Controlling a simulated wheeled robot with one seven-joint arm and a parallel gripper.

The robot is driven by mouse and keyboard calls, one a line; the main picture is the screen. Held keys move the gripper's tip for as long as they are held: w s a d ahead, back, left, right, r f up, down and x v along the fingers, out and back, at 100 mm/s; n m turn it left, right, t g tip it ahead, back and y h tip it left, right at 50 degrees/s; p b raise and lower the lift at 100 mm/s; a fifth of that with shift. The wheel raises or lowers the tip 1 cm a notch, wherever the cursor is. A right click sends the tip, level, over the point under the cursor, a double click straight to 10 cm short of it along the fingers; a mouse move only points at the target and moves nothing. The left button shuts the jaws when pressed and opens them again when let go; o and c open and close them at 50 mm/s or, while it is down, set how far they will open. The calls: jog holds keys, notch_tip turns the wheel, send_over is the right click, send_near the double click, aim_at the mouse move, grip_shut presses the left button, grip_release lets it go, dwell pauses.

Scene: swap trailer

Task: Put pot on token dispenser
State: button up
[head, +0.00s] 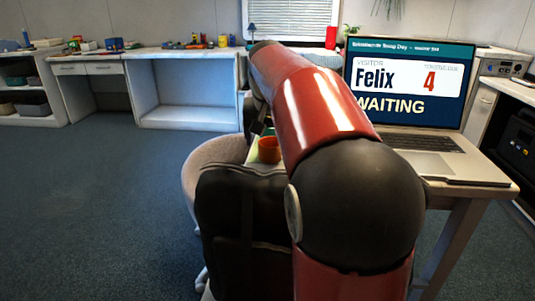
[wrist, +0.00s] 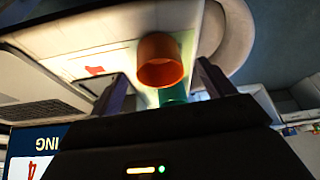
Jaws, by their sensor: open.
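A small orange pot (head: 269,150) stands on the desk, just left of my arm in the head view. In the wrist view the orange pot (wrist: 161,62) is ahead of my gripper (wrist: 163,80), between the lines of its two fingers. The fingers are spread apart and hold nothing. Whether they reach around the pot is unclear. A green object (wrist: 173,95) shows close by the pot, partly hidden by it. I cannot tell which object is the token dispenser. My arm hides part of the desk in the head view.
An open laptop (head: 420,145) showing "Felix 4 WAITING" stands on the desk right of my arm. A chair (head: 207,160) is by the desk's left side. A grey device (head: 503,66) sits on the right counter. Toys line the far left counter; the floor at left is clear.

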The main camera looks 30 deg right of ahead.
aim_at(270, 146)
jog(key=x, duration=0.4)
jog(key=shift+d, duration=0.15)
jog(key=c, duration=1.1)
jog(key=shift+c, duration=0.2)
jog(key=shift+r, duration=0.1)
notch_tip(270, 146, up, 20)
jog(key=p, duration=0.2)
jog(key=shift+p, duration=0.3)
